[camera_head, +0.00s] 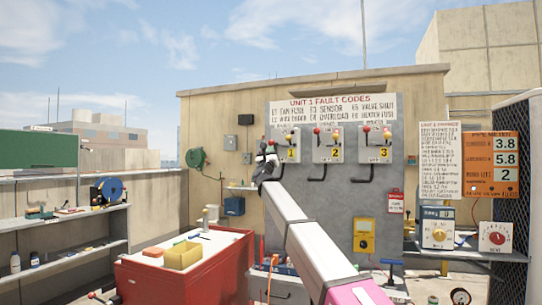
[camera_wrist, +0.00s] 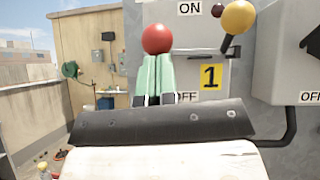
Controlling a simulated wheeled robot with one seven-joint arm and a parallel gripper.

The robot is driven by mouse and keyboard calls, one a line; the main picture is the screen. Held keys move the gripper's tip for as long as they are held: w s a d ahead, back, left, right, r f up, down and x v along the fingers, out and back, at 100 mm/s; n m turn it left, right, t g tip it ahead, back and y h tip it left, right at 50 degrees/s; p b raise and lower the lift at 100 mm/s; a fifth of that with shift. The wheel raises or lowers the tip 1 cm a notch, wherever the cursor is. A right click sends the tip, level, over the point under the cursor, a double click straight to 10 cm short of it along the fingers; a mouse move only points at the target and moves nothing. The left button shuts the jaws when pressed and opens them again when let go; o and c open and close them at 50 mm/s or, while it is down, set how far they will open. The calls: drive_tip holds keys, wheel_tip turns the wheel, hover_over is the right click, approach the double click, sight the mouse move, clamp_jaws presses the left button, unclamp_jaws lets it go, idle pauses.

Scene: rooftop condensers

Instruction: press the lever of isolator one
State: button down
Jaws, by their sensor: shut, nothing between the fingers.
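Isolator one is a grey box (camera_head: 290,148) with a yellow "1" label, leftmost of three on a grey panel; it also fills the upper right of the wrist view (camera_wrist: 211,58). It has a yellow-knobbed lever on a dark stalk (camera_wrist: 238,17), raised near the "ON" plate. A red ball knob (camera_wrist: 157,39) shows just past my fingertips; whether they touch it, I cannot tell. My gripper (camera_wrist: 153,72) has pale green fingers, shut and empty, pointing at the red knob. In the head view my gripper (camera_head: 266,152) covers the box's left edge. The red knob's stalk is hidden behind the fingers.
Isolators two (camera_head: 327,146) and three (camera_head: 375,146) stand close on the right. Black bent bars hang below the boxes. A red cabinet (camera_head: 190,275) with a yellow bin (camera_head: 183,256) stands in front, left of my arm. Shelves line the left wall.

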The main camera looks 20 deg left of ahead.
sight(271, 142)
drive_tip(key=shift+s+r+y, duration=0.15)
drive_tip(key=shift+r, duration=0.65)
drive_tip(key=shift+s+r+y, duration=0.1)
drive_tip(key=shift+r+y, duration=0.05)
drive_tip(key=shift+r, duration=0.65)
drive_tip(key=shift+w+r, duration=0.15)
drive_tip(key=shift+r, duration=1.55)
drive_tip(key=shift+r, duration=0.1)
drive_tip(key=v, duration=0.4)
drive_tip(key=shift+d+f, duration=0.25)
drive_tip(key=shift+f, duration=0.25)
drive_tip(key=s+f, duration=0.1)
drive_tip(key=s, duration=0.8)
drive_tip(key=shift+s+a, duration=0.15)
drive_tip(key=shift+a, duration=0.05)
